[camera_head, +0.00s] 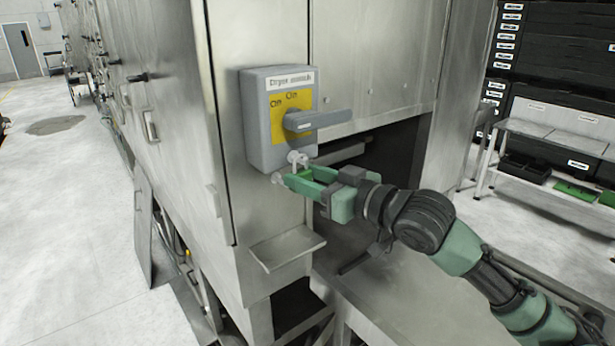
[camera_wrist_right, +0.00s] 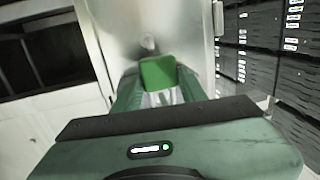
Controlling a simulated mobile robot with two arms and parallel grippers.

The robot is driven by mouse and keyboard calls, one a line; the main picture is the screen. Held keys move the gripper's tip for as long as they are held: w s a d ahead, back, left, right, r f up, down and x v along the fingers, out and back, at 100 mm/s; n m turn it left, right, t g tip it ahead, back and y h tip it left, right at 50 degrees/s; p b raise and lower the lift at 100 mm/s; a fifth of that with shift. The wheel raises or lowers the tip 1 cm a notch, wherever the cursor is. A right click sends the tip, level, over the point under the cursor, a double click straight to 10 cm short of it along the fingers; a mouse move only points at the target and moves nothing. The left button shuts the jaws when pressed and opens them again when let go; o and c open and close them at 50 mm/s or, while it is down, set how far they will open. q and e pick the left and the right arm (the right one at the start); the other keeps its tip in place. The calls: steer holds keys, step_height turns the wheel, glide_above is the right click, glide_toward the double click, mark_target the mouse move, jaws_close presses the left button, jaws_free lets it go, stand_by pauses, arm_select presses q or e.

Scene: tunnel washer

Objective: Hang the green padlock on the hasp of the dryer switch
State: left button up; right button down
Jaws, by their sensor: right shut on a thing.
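The dryer switch (camera_head: 275,155) is a grey box with a yellow plate and a grey handle (camera_head: 318,119) pointing right, on the steel cabinet. Its pale hasp (camera_head: 297,158) shows at the lower front edge. My right gripper (camera_head: 290,178) is just below the box, shut on the green padlock (camera_wrist_right: 158,74). In the right wrist view the padlock's green body sits between the fingertips, with a pale round part (camera_wrist_right: 148,42) beyond it. In the head view the fingers mostly hide the padlock. I cannot tell whether its shackle is through the hasp. My left gripper is not in view.
A small steel ledge (camera_head: 287,248) juts from the cabinet below the gripper. A dark opening (camera_head: 385,165) lies behind my right arm. A bench (camera_head: 550,150) with green trays stands at the right, by black storage drawers (camera_head: 555,50).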

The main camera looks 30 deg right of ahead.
steer(key=c, duration=0.7)
jaws_free()
steer(key=shift+s, duration=0.1)
steer(key=shift+b+v, duration=1.7)
steer(key=shift+v, duration=2.15)
